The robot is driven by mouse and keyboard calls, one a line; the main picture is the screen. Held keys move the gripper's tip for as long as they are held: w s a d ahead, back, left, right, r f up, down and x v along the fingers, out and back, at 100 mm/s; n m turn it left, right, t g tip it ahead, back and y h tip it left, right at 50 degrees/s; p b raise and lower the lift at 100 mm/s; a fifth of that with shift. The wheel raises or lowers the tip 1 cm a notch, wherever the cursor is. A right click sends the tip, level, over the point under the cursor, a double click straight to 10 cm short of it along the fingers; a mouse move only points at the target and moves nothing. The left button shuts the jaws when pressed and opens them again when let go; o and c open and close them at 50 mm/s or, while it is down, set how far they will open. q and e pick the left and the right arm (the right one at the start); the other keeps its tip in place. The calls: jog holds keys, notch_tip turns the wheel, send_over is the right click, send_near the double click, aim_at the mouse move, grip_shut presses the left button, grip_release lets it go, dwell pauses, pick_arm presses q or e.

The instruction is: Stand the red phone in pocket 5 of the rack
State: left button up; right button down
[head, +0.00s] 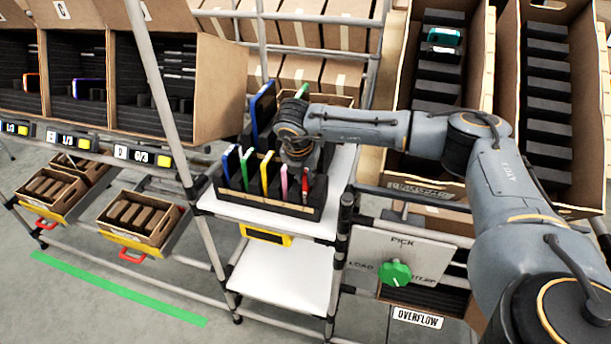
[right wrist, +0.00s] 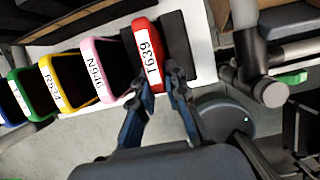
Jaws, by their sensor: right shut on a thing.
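The red phone (head: 305,186) is at the right end of a row of phones in the black rack (head: 262,203), on a white shelf. In the head view my right gripper (head: 303,158) is above the rack's right part. The phone's lower end is hidden, so I cannot tell how deep it sits. Pocket numbers are not legible. My left gripper is not in view.
Pink (head: 284,182), yellow (head: 265,172), green (head: 246,165) and blue (head: 230,162) phones stand to its left. A taller blue device (head: 262,108) stands behind. A shelf post (head: 165,100) rises at the left. Deep cartons (head: 480,170) stand at the right.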

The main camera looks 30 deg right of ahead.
dwell(0.5)
jog(key=shift+f+b, duration=0.25)
jog(key=shift+b, duration=0.05)
dwell(0.5)
jog(key=c, duration=1.3)
grip_release()
jog(key=v, duration=1.2)
jog(key=shift+r, duration=0.1)
notch_tip(320, 180, up, 7)
jog(key=p, duration=0.3)
